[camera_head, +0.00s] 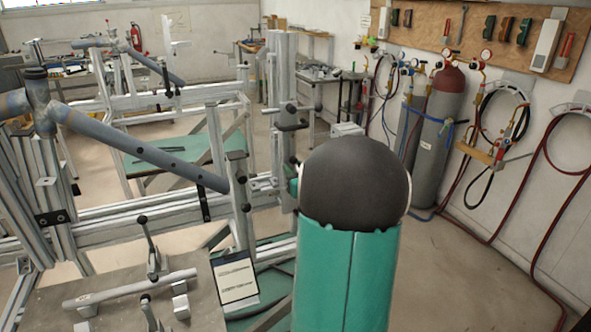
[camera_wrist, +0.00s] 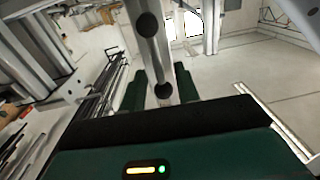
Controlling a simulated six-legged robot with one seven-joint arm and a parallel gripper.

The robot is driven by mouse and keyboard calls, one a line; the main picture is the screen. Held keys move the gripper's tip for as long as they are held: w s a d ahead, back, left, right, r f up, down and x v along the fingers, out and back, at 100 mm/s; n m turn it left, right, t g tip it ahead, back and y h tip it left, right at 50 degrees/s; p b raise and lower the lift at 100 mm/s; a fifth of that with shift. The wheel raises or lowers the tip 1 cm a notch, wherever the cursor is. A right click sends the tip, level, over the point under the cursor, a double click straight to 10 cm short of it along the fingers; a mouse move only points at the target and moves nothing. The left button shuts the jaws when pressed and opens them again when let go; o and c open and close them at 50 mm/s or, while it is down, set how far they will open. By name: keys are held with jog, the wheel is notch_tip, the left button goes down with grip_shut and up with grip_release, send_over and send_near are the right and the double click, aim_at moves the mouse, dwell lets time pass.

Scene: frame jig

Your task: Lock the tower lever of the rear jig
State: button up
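In the head view a jig of aluminium profiles carries a grey tubular frame (camera_head: 130,150). At its right end stands an upright tower (camera_head: 283,75) with a clamp lever (camera_head: 291,125) that has dark grips. A second jig with another grey tube (camera_head: 140,58) stands behind. My green arm with its dark dome hides most of my gripper in the head view. In the wrist view my gripper (camera_wrist: 160,88) has two green fingers apart, on either side of a silver bar (camera_wrist: 153,55) with dark round parts. I cannot tell whether the fingers touch the bar.
A grey work plate (camera_head: 120,285) with clamps and a tube lies at the front left. A clipboard (camera_head: 236,280) hangs at its right. Gas cylinders (camera_head: 438,125) and hoses line the right wall. The floor (camera_head: 450,270) at right is clear.

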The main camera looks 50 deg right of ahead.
grip_shut()
